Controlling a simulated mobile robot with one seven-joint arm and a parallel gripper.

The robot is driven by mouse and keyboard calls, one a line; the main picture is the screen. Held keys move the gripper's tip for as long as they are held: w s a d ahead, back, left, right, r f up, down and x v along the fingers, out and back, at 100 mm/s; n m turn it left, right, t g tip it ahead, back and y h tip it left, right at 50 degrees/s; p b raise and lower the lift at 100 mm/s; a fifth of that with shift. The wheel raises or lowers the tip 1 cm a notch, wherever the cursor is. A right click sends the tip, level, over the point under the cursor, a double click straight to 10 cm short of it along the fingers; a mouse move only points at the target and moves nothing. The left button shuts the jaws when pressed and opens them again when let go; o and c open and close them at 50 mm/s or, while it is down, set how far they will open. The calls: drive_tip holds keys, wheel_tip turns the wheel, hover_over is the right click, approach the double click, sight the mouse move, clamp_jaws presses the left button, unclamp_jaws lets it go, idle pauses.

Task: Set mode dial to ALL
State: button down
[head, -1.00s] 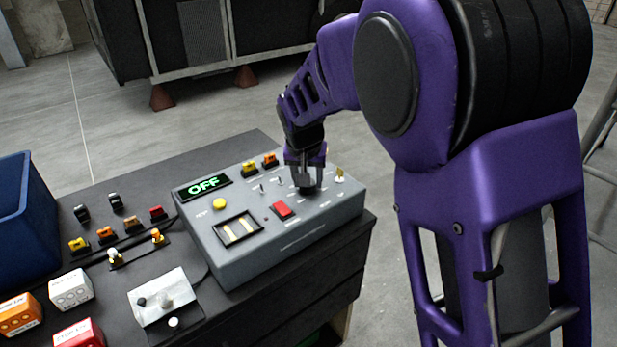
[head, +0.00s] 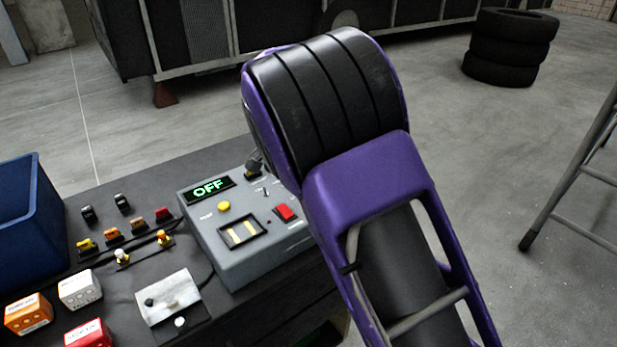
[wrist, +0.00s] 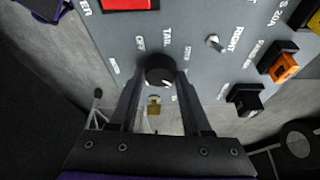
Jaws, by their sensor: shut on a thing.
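The mode dial (wrist: 159,70) is a round black knob on the grey control box (head: 262,262). In the wrist view it sits between the tips of my gripper (wrist: 161,80), which is shut on it. A small white mark shows on the dial's lower right edge. Printed labels ring the dial; OFF and TAIL are among them, and others are too small to read. The green display (head: 208,187) on the box reads OFF. In the head view my arm hides the dial and my gripper.
A toggle switch (wrist: 214,42), a black block (wrist: 245,99) and an orange block (wrist: 285,67) stand beside the dial. A brass key-like piece (wrist: 154,105) shows between my fingers. A blue bin (head: 28,225) stands left.

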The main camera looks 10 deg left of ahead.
drive_tip(key=m+p, duration=0.1)
drive_tip(key=m, duration=0.1)
drive_tip(key=m+g+p, duration=0.1)
drive_tip(key=m, duration=0.1)
drive_tip(key=shift+w+m+g+h, duration=0.1)
drive_tip(key=shift+m+g+h, duration=0.2)
drive_tip(key=shift+h, duration=0.1)
drive_tip(key=m+g+p, duration=0.1)
drive_tip(key=m+p, duration=0.1)
drive_tip(key=m, duration=0.1)
drive_tip(key=shift+w+m+g, duration=0.1)
drive_tip(key=shift+m+g, duration=0.2)
drive_tip(key=shift+m, duration=0.1)
drive_tip(key=m+g, duration=0.1)
drive_tip(key=m, duration=0.2)
drive_tip(key=shift+w+f+m+p, duration=0.1)
drive_tip(key=shift+m+p, duration=0.2)
drive_tip(key=m+g+y, duration=0.1)
drive_tip(key=m+g, duration=0.1)
drive_tip(key=m, duration=0.2)
drive_tip(key=shift+w+m, duration=0.1)
drive_tip(key=shift+m, duration=0.2)
drive_tip(key=shift+c, duration=1.8)
unclamp_jaws()
